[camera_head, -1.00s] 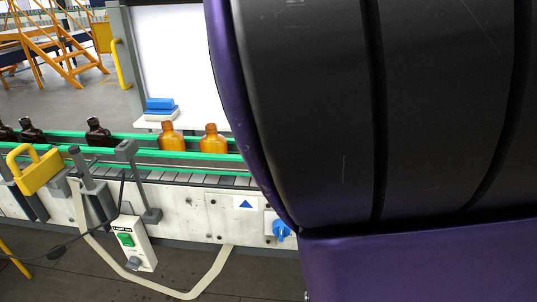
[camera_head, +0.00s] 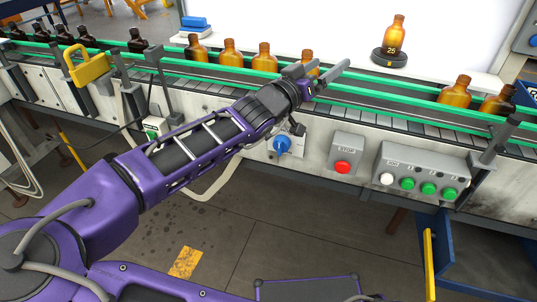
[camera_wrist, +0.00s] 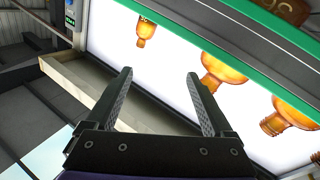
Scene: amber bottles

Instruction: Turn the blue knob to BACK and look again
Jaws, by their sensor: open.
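The blue knob (camera_head: 282,144) sits on a pale plate on the conveyor's front panel, left of the red stop button. Its pointer direction is too small to tell. My gripper (camera_head: 327,72) is above and to the right of the knob, over the conveyor near an amber bottle (camera_head: 310,65) partly hidden behind it. In the wrist view my gripper (camera_wrist: 158,95) has its two fingers wide apart with nothing between them. That view looks upside down at a white backlit panel (camera_wrist: 165,65) and amber bottles (camera_wrist: 222,72). The knob is not in the wrist view.
A red stop button (camera_head: 343,167) and a box with white and green buttons (camera_head: 421,180) are right of the knob. Green rails (camera_head: 390,98) run along the conveyor. Amber bottles (camera_head: 232,52) stand between them. One bottle (camera_head: 394,36) stands on a dark round base (camera_head: 390,57) behind.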

